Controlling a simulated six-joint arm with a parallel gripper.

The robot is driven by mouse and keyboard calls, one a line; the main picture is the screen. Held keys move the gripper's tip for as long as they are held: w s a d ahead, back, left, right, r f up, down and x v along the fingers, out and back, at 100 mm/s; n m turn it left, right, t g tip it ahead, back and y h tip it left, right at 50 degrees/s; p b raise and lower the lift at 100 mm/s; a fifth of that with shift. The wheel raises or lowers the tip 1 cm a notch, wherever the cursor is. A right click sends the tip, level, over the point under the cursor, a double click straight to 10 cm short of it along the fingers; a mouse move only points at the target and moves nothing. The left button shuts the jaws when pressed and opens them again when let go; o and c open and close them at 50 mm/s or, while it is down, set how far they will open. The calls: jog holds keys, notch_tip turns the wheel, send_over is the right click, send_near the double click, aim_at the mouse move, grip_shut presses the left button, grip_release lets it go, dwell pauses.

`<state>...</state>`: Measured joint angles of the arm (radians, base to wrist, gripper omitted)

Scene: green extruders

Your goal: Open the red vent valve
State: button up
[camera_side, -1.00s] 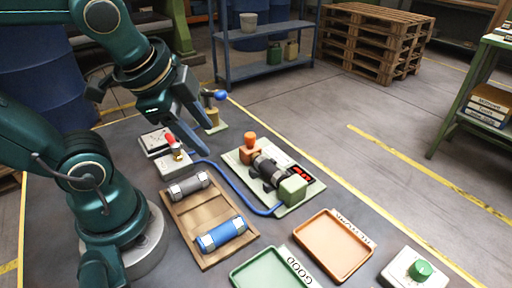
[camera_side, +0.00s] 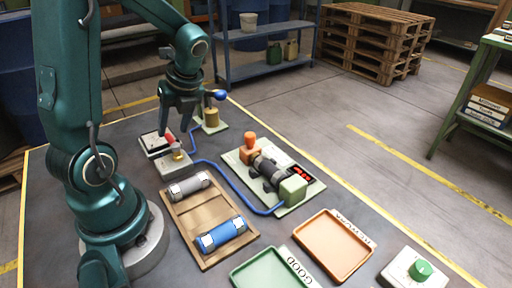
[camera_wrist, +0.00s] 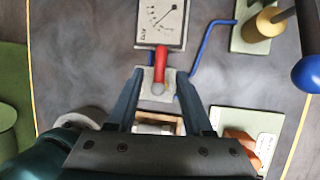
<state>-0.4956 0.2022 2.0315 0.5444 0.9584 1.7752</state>
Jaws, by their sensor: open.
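The vent valve's red lever (camera_side: 170,140) sits on a small brass body on a pale grey base (camera_side: 178,168), beside the gauge plate. In the wrist view the red lever (camera_wrist: 160,62) runs up the picture from the valve base (camera_wrist: 145,84) toward the gauge. My gripper (camera_side: 179,128) points down just above the valve, its jaws apart and empty. In the wrist view my gripper (camera_wrist: 158,76) has one finger on each side of the valve. I cannot tell how far above the lever the fingertips are.
The gauge (camera_wrist: 162,20) lies beyond the valve. A blue-knobbed valve (camera_side: 220,95) stands close behind my gripper. A blue hose (camera_side: 235,182) runs to the test fixture (camera_side: 292,190). A wooden tray (camera_side: 207,212) with two cylinders lies in front.

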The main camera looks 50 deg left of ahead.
aim_at(171, 141)
jog(key=shift+x, duration=1.5)
grip_shut()
